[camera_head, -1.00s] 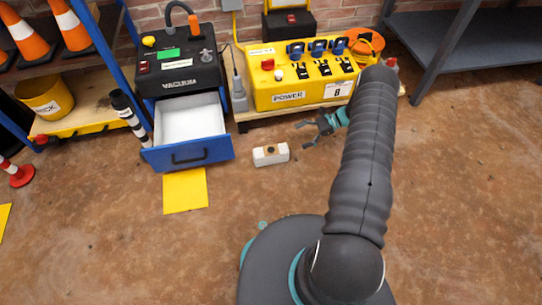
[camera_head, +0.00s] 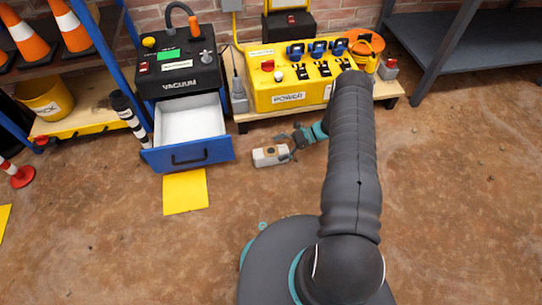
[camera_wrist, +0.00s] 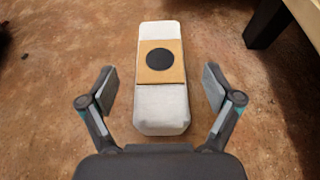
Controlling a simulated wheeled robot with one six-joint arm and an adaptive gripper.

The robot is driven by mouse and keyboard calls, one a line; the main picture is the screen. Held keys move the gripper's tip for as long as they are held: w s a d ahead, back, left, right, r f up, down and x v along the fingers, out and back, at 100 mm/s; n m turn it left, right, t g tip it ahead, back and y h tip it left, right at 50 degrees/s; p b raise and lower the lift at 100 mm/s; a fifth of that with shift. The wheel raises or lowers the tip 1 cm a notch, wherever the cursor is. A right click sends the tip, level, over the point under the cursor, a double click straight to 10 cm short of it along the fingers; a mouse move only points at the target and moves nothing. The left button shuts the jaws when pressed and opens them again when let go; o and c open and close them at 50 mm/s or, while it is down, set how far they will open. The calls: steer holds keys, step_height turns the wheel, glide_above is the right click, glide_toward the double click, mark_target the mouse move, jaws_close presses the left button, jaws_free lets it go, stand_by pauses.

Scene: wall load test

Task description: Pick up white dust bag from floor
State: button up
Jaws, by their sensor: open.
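The white dust bag (camera_head: 264,157) lies on the brown floor in front of the yellow power unit, right of the open drawer. In the wrist view the dust bag (camera_wrist: 161,110) is a white block with a tan patch and a black round spot. My gripper (camera_head: 290,148) is at the bag's right end in the head view. In the wrist view my gripper (camera_wrist: 161,90) is open, with one finger on each side of the bag's near end and gaps between the fingers and the bag.
The vacuum's drawer (camera_head: 188,124) stands open and looks empty. A yellow floor mark (camera_head: 185,191) lies below it. The yellow power unit (camera_head: 295,82) sits on a low wooden platform behind the bag. A dark leg (camera_wrist: 267,24) shows at the wrist view's upper right. The floor at right is clear.

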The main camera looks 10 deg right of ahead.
mark_target(271, 151)
steer(key=x, duration=0.3)
steer(key=shift+a+f, duration=0.15)
steer(key=shift+a, duration=0.2)
steer(key=shift+c, duration=0.2)
steer(key=c, duration=1.2)
